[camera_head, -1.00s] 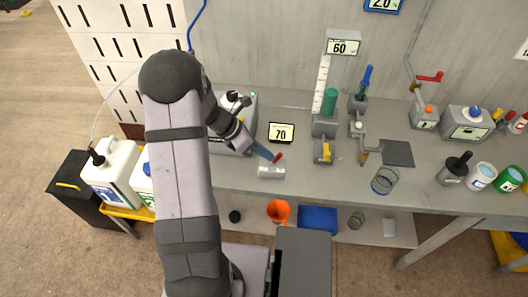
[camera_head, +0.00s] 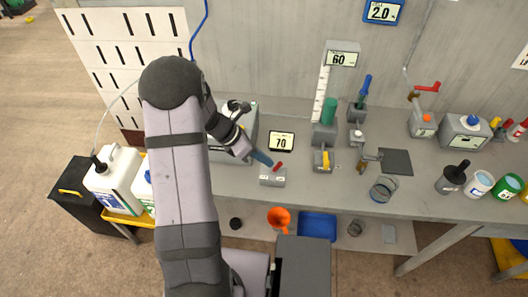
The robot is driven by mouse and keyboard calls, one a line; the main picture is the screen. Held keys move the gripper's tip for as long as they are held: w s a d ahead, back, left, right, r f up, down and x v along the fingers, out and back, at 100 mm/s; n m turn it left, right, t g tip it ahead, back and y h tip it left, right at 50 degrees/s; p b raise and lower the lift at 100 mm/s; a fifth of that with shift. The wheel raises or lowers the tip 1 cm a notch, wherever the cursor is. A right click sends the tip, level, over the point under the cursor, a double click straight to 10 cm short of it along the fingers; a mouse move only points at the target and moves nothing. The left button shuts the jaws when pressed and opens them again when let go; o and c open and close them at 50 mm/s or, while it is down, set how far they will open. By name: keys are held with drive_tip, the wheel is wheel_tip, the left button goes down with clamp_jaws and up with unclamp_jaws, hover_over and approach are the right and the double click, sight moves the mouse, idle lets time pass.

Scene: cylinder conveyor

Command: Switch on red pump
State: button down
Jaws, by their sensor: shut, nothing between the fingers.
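A small grey switch box (camera_head: 272,178) with white labels sits near the front edge of the bench, below the "70" sign. A red lever (camera_head: 278,167) stands up from its top and leans to the right. Whether this is the red pump's switch cannot be read from its labels. My gripper (camera_head: 262,158) reaches in from the left with its blue fingers shut and empty. Its tip is just left of the red lever, with a small gap seeming to show between them. A grey machine (camera_head: 233,150) behind the gripper is partly hidden by my arm.
The "70" sign (camera_head: 282,141) stands close behind the switch box. A yellow-handled valve (camera_head: 325,161) is to the right, below a green cylinder (camera_head: 329,111). Another red handle (camera_head: 427,87) is farther right. An orange funnel (camera_head: 279,218) is on the lower shelf.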

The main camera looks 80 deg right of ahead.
drive_tip(key=a+r, duration=0.3)
drive_tip(key=r, duration=0.8)
drive_tip(key=shift+w+a+b, duration=0.2)
drive_tip(key=shift+w+b, duration=0.05)
drive_tip(key=shift+b, duration=0.15)
